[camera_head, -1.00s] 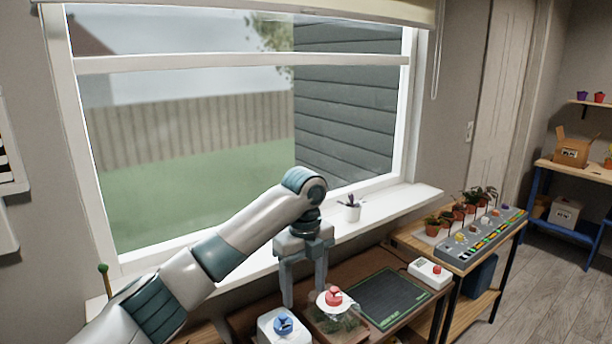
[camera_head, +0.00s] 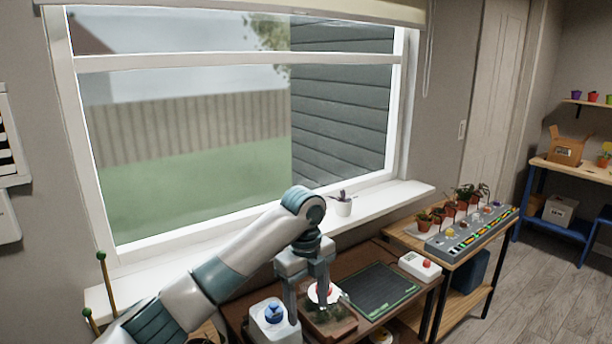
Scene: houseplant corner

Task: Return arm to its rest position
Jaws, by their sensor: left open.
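My left arm reaches in from the lower left. Its gripper (camera_head: 309,298) points down over the brown table, with its two fingers apart. The fingers are in front of a clear container (camera_head: 330,321) with a white lid and red knob, and partly hide it. I cannot tell whether a finger touches the lid. A white box with a blue knob (camera_head: 273,313) stands just left of the gripper. My right gripper does not show.
A dark green mat (camera_head: 380,290) and a white box with a red button (camera_head: 420,265) lie to the right. Several potted plants (camera_head: 450,208) and a grey panel (camera_head: 472,234) stand on a side table. The windowsill (camera_head: 385,203) holds a small white pot (camera_head: 343,207).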

